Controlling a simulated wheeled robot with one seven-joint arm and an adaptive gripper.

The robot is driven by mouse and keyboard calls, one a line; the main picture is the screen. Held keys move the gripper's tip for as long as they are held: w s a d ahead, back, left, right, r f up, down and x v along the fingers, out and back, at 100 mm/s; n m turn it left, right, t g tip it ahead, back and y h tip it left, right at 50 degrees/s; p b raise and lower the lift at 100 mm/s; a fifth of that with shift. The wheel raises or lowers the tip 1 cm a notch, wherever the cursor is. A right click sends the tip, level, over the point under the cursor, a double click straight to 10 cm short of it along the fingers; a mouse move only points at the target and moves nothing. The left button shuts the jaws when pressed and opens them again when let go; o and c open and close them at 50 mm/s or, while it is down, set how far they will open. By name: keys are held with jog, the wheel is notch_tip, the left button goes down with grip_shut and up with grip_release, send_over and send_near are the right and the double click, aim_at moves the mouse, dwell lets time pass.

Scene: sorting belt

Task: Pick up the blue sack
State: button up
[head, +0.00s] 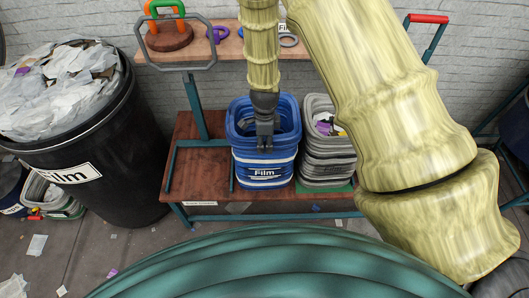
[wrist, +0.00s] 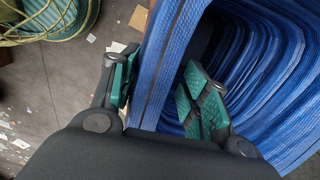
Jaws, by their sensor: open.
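The blue sack (head: 280,162) stands upright and open-topped on the lower brown shelf in the head view. It has a white "Film" label and several stacked-looking bands on its front. My gripper (head: 265,143) points down at its front rim. In the wrist view the blue sack (wrist: 158,50) has a woven, ribbed wall and a dark hollow inside. There my gripper (wrist: 157,88) is open, with one green-padded finger outside the wall and the other inside. The wall lies between the fingers. Whether either pad touches it, I cannot tell.
A black bin (head: 110,190) of film is at the left. The upper shelf (head: 222,48) holds coloured rings behind my arm. Litter lies on the floor.

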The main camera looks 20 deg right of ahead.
jog(key=shift+f, duration=0.8)
jog(key=shift+c, duration=0.3)
grip_shut()
